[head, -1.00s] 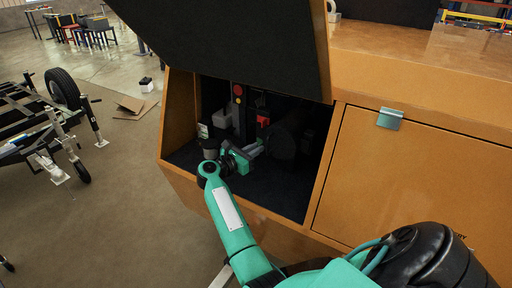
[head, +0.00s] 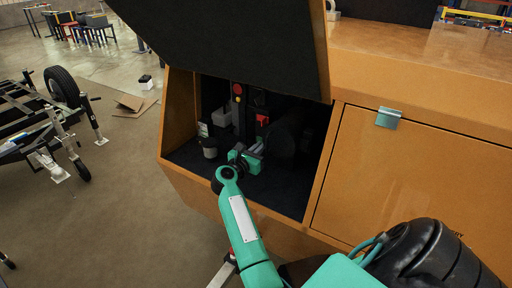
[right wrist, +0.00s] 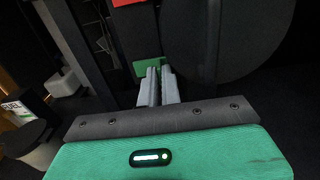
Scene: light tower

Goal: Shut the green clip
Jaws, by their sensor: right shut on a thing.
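The green clip (right wrist: 145,68) shows in the right wrist view as a small green piece at my fingertips, inside the dark compartment. My right gripper (right wrist: 158,84) has its two grey fingers close together, shut on the clip. The fingers hide part of the clip, so its exact position is hard to tell. In the head view my right gripper (head: 258,147) reaches into the open compartment of the orange housing, and the clip cannot be made out there. My left gripper is not in view.
The raised dark lid (head: 235,40) hangs above the compartment. A grey canister (head: 209,149) stands left of the gripper. A red part (head: 262,119) and a large dark round body (right wrist: 215,40) are close behind and right. The orange housing (head: 400,185) borders the opening.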

